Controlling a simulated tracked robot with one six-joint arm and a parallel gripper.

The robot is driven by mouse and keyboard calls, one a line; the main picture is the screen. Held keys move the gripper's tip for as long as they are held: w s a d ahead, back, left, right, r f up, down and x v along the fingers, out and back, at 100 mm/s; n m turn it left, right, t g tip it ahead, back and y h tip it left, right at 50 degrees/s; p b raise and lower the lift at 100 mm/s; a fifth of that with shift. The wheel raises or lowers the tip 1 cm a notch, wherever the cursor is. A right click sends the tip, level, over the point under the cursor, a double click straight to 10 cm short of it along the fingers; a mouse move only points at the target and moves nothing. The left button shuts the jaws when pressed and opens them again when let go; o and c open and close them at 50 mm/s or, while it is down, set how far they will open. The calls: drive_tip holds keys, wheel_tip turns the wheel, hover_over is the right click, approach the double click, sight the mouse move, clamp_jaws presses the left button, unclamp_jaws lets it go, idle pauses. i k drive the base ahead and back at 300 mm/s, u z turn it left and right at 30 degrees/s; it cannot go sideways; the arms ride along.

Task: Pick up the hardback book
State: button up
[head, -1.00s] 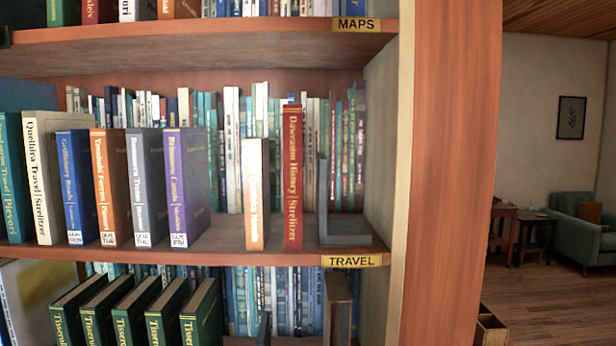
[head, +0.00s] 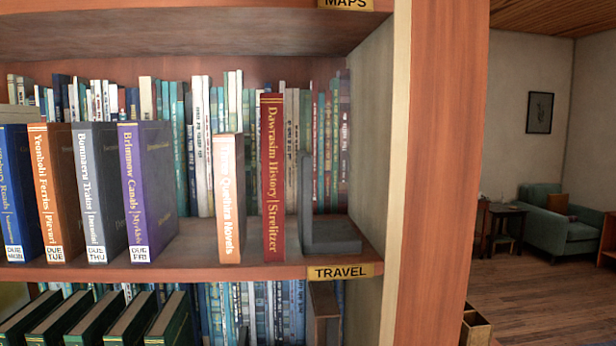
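Several hardback books stand upright on the TRAVEL shelf (head: 190,270) in the head view; I cannot tell which one the task means. A tall red book (head: 272,180), "Dawrasim History | Strelitzer", stands beside a grey bookend (head: 330,235). Left of it is a shorter book with an orange-and-white spine (head: 228,200), its title ending in "Novels". Across a gap, a purple book (head: 133,190), a grey book (head: 90,190), an orange book (head: 46,190) and a blue book (head: 14,190) stand in a row with white DUE labels. My gripper is not in view.
A back row of thin books (head: 203,145) stands behind. Green books (head: 90,320) lean on the shelf below. A wooden upright (head: 435,170) bounds the shelf at right. Beyond it are open floor (head: 540,285), a side table (head: 497,225) and a teal armchair (head: 545,235).

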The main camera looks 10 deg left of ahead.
sight(271, 116)
drive_tip(key=z, duration=0.55)
drive_tip(key=k, duration=1)
drive_tip(key=u, duration=1.15)
drive_tip(key=i, duration=1)
